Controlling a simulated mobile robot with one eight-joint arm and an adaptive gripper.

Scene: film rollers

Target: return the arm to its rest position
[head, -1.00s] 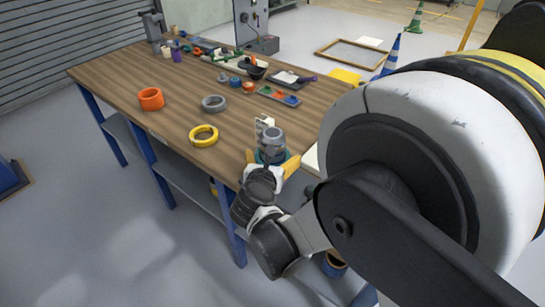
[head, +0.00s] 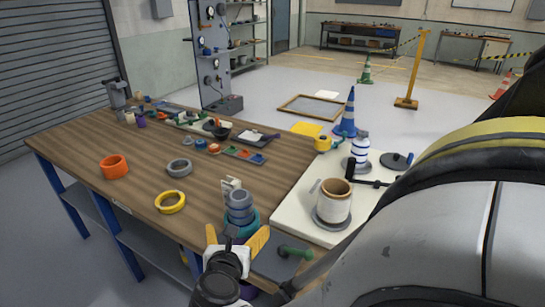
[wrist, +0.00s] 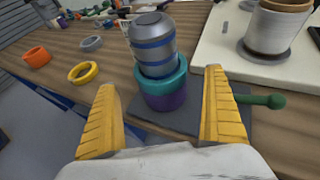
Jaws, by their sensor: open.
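My gripper (head: 238,245) is open, with its two yellow fingers spread wide apart; it also shows in the wrist view (wrist: 163,115). Nothing is between the fingertips that I can see it holding. Just beyond them in the wrist view stands a grey roller with blue bands (wrist: 152,42), upright in a teal and purple holder (wrist: 162,85) on a dark plate. In the head view the same roller (head: 239,207) stands at the table's near edge, past my gripper. My arm fills the lower right of the head view.
The wooden table (head: 130,150) carries an orange ring (head: 114,167), a grey ring (head: 179,168) and a yellow ring (head: 170,202). A white board (head: 300,215) at right holds a cream roller (head: 333,203) and a blue-white bottle-like piece (head: 359,150). A green-knobbed lever (head: 295,252) sits by my gripper.

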